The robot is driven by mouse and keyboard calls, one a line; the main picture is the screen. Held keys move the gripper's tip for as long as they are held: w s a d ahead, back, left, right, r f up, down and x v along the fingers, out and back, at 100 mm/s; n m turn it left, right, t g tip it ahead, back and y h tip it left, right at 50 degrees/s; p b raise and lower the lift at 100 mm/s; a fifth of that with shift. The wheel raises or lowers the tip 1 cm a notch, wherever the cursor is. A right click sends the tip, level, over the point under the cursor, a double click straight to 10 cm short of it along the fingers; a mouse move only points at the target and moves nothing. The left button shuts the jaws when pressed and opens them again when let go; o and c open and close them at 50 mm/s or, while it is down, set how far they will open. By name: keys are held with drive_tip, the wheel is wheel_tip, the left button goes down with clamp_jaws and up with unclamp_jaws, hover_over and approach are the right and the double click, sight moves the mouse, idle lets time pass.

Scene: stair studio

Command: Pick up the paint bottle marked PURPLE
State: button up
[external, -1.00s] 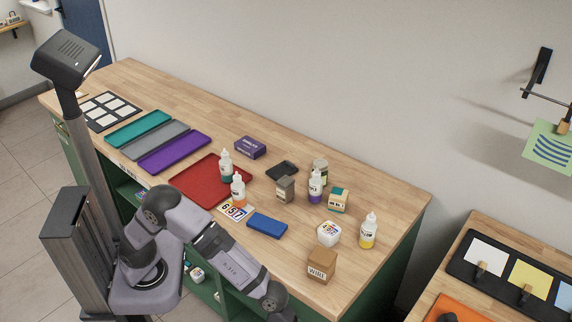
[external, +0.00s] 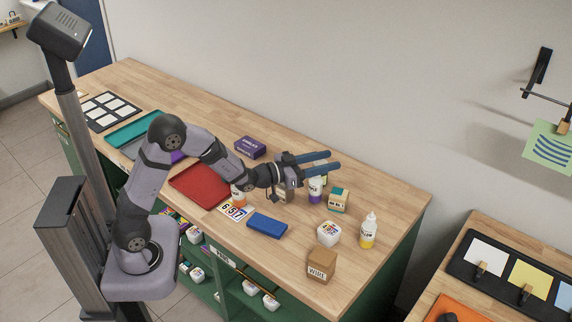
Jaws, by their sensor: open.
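The bottle with purple paint (external: 315,190) stands upright on the wooden bench. Its label is too small to read, and my gripper hides its top. My gripper (external: 334,159) is open and empty, its two blue fingers pointing right. In the picture the fingers lie across and just above the bottle's top; I cannot tell the distance in depth. A yellow paint bottle (external: 368,231) stands upright farther right. The teal bottle is hidden by my arm.
A tan box (external: 338,201) stands close right of the purple bottle. A grey-brown box (external: 281,191) is on its left, partly covered by my wrist. A white container (external: 328,234), brown box (external: 321,266), blue block (external: 267,225) and red tray (external: 197,187) are nearer the front. The back right bench is clear.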

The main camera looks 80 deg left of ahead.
drive_tip(key=m+p, duration=0.1)
hover_over(311, 181)
drive_tip(key=s, duration=0.4)
wheel_tip(311, 181, down, 7)
drive_tip(key=s, duration=0.1)
drive_tip(key=shift+d+h, duration=0.4)
drive_tip(key=shift+d, duration=0.05)
drive_tip(key=shift+w+f+p, duration=0.1)
drive_tip(key=shift+p, duration=0.2)
drive_tip(key=shift+p+x, duration=0.7)
drive_tip(key=shift+x, duration=1.75)
clamp_jaws()
